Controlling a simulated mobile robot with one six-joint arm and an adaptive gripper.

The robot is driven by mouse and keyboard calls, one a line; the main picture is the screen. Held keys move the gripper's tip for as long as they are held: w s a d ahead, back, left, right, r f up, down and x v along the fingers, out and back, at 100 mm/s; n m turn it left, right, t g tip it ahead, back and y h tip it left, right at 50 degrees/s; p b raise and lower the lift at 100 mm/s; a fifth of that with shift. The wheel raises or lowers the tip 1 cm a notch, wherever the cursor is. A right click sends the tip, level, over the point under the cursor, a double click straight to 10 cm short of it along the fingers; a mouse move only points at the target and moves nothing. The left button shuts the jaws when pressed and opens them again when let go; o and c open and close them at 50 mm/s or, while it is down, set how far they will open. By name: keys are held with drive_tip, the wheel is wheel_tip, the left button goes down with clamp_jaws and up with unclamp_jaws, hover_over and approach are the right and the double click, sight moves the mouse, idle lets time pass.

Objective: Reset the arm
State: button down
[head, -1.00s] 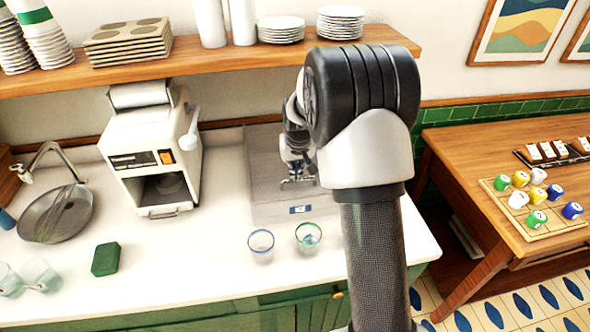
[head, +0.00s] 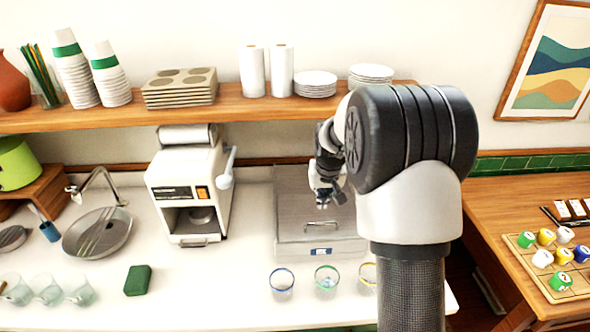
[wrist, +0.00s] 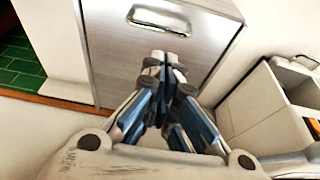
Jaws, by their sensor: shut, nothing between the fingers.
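My gripper (head: 328,194) hangs above the grey metal box (head: 291,205) with a handle on the counter, in the head view. In the wrist view my gripper (wrist: 165,58) has its fingertips together with nothing between them. The box's panel and handle (wrist: 158,20) show beyond the fingertips there. My arm's large dark joint covers part of the counter's right end in the head view.
A white machine (head: 190,190) stands left of the grey box. Glasses with coloured rims (head: 282,281) stand in front of the box. A wooden shelf (head: 215,112) with cups and plates runs above. A wooden table with a game board (head: 555,270) is at right.

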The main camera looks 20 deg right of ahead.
drive_tip(key=s+a+r+n+b, duration=0.1)
drive_tip(key=s+a+r+b, duration=0.3)
drive_tip(key=s, duration=0.4)
drive_tip(key=s+a+r+n+b, duration=0.1)
drive_tip(key=s+a+r+b, duration=0.25)
drive_tip(key=s+a, duration=0.35)
drive_tip(key=s+a+f+b, duration=0.2)
drive_tip(key=s, duration=0.7)
drive_tip(key=s+a+f+n+t+y+b, duration=0.1)
drive_tip(key=s+a+f, duration=0.1)
drive_tip(key=s, duration=0.8)
drive_tip(key=shift+a+f+b, duration=0.2)
drive_tip(key=shift+f+b, duration=0.05)
drive_tip(key=shift+b, duration=0.15)
